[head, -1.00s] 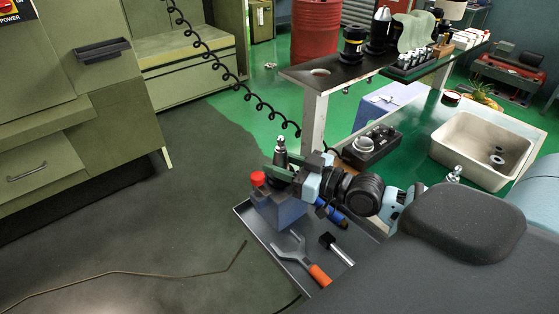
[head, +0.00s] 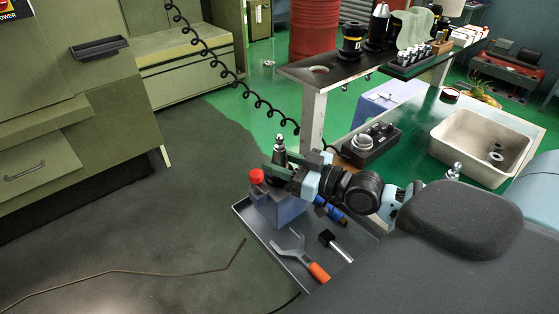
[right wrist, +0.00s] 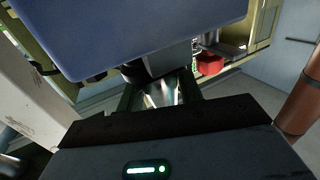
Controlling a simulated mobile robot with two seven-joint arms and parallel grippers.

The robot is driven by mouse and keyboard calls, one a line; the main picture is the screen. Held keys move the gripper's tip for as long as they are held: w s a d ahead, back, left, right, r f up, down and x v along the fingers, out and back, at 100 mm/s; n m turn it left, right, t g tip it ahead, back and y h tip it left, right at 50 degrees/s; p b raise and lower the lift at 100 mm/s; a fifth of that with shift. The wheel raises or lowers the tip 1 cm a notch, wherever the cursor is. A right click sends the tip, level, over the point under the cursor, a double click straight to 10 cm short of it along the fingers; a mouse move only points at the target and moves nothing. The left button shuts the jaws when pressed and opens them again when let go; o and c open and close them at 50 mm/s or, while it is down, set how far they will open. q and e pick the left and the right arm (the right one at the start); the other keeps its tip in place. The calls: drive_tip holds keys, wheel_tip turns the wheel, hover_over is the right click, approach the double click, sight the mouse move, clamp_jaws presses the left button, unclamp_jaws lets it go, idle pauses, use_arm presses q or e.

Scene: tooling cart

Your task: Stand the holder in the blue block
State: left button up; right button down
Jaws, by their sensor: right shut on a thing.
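The blue block (head: 290,209) stands in the grey tray (head: 253,226) at the cart's near end. My right gripper (head: 278,172) is shut on the holder (head: 279,151), a dark, upright piece with a silver tip, over the block's top. The holder's lower end is hidden by the fingers in the head view. In the right wrist view the block (right wrist: 150,30) fills the top, and a dark part of the holder (right wrist: 148,76) shows between the fingers (right wrist: 160,95), close to the block. I cannot tell whether it is seated. My left gripper is out of view.
A red-capped thing (head: 257,176) is close beside the holder. An orange-handled fork-like tool (head: 301,258) and a black-headed tool (head: 335,245) lie in the tray. A dark shelf (head: 325,75) stands farther back.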

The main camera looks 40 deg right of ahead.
drive_tip(key=shift+r, duration=0.15)
drive_tip(key=c, duration=0.8)
unclamp_jaws()
drive_tip(key=shift+c, duration=0.2)
drive_tip(key=shift+f, duration=0.4)
drive_tip(key=shift+r, duration=0.1)
